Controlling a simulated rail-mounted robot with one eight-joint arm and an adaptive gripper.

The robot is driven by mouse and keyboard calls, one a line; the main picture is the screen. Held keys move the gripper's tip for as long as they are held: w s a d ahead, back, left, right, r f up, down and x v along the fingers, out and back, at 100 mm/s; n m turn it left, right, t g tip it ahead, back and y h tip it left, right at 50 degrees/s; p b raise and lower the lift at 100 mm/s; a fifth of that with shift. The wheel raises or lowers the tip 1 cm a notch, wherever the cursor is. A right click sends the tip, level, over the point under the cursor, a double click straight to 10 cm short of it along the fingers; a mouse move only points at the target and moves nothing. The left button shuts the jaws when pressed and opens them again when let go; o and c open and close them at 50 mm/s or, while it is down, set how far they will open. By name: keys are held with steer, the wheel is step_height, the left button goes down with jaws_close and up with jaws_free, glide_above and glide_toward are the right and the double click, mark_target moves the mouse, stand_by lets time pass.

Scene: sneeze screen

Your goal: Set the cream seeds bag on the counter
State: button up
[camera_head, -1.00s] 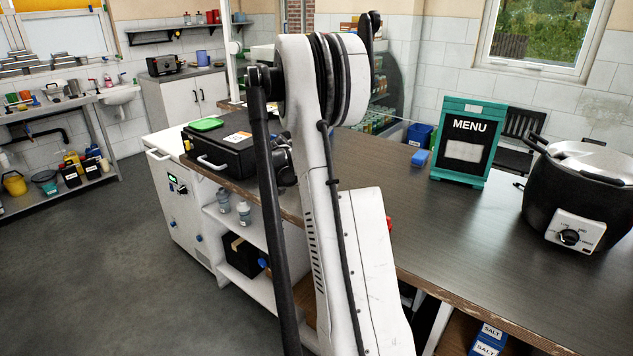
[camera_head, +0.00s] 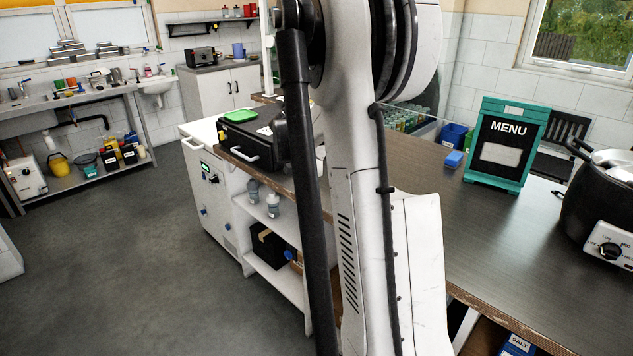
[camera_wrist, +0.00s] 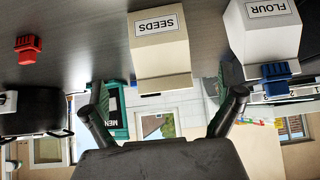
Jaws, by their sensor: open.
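The wrist view is upside down. In it, the cream seeds bag (camera_wrist: 160,50), labelled SEEDS, shows at top centre against the dark counter (camera_wrist: 75,35). My gripper (camera_wrist: 165,105) has its two fingers spread wide, one to each side of the bag's line in the picture. Nothing is held between them. I cannot tell how far the bag is from the fingertips, and its base is not clearly seen. In the head view my arm covers the middle; the bag and my gripper do not show there. The counter (camera_head: 430,215) runs behind my arm.
A white flour bag (camera_wrist: 262,35) stands right of the seeds bag in the wrist view, with a blue object (camera_wrist: 275,78) by it. A red object (camera_wrist: 28,48) is at left.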

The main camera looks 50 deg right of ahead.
steer(key=s+a+r+n+t+y, duration=0.1)
steer(key=a+r+n+t, duration=0.15)
steer(key=a, duration=0.75)
steer(key=s+a+r+n+t+y, duration=0.1)
steer(key=a+r+n, duration=0.25)
steer(key=a, duration=0.65)
steer(key=s+a+r+n+t+y, duration=0.1)
steer(key=a+r+n+t, duration=0.15)
steer(key=a, duration=0.65)
steer(key=s+a+f+n+y, duration=0.1)
steer(key=s+a+n+y, duration=0.1)
steer(key=s+a, duration=0.3)
steer(key=s+a+f+n+t+y, duration=0.1)
steer(key=s+a+n, duration=0.4)
steer(key=a, duration=0.5)
steer(key=s+a+f+n+y, duration=0.3)
steer(key=s+a, duration=0.2)
steer(key=a, duration=0.3)
steer(key=shift+a+t, duration=0.3)
steer(key=shift+t, duration=0.1)
